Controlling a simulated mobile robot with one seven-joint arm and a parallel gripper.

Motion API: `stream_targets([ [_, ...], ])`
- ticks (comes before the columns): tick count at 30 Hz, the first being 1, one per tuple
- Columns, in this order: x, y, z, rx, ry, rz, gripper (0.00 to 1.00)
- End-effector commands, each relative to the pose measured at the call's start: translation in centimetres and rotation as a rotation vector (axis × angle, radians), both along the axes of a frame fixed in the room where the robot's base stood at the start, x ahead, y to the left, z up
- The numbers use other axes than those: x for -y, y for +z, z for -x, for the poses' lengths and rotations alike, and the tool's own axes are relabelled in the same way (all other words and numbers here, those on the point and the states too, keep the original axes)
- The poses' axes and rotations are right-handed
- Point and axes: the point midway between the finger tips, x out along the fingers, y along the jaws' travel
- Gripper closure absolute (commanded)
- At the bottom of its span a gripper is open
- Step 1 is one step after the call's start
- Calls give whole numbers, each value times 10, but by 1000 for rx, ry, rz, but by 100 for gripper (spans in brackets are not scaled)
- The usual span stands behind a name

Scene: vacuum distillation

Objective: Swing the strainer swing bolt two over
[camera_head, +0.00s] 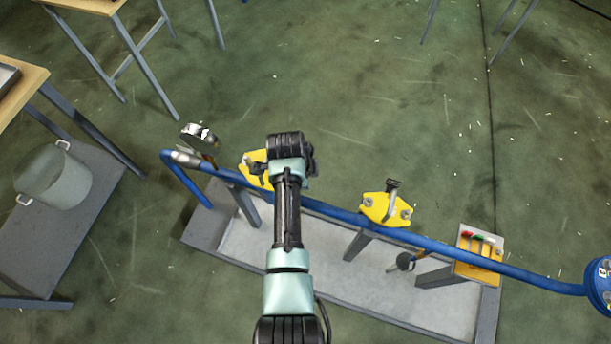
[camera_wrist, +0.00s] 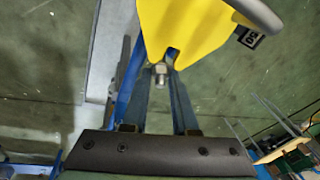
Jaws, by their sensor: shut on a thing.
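In the head view, a yellow cover (camera_head: 251,172) sits on the blue pipe, partly hidden behind my wrist. In the wrist view, the same yellow cover (camera_wrist: 185,25) fills the top middle and has a notch in its near edge. A metal swing bolt with a nut (camera_wrist: 160,71) shows at this notch. My gripper (camera_wrist: 161,85) has its two fingers around the bolt and is shut on it. The finger ends are partly hidden under the cover. In the head view my fingers are hidden by my wrist.
A second yellow cover (camera_head: 385,209) with bolts sits further right on the blue pipe (camera_head: 330,211). A round gauge (camera_head: 199,136) stands at the left end. A button box (camera_head: 478,255) is at the right. A grey tray (camera_head: 330,278) lies below.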

Motion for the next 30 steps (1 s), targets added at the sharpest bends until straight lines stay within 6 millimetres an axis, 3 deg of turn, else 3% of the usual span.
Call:
stream_targets([
  [8,1,0,0,1,0,1,100],
  [9,1,0,0,1,0,1,66],
  [11,1,0,0,1,0,0,58],
  [23,-1,7,1,3,1,-1,58],
  [30,-5,43,7,4,1,-1,58],
])
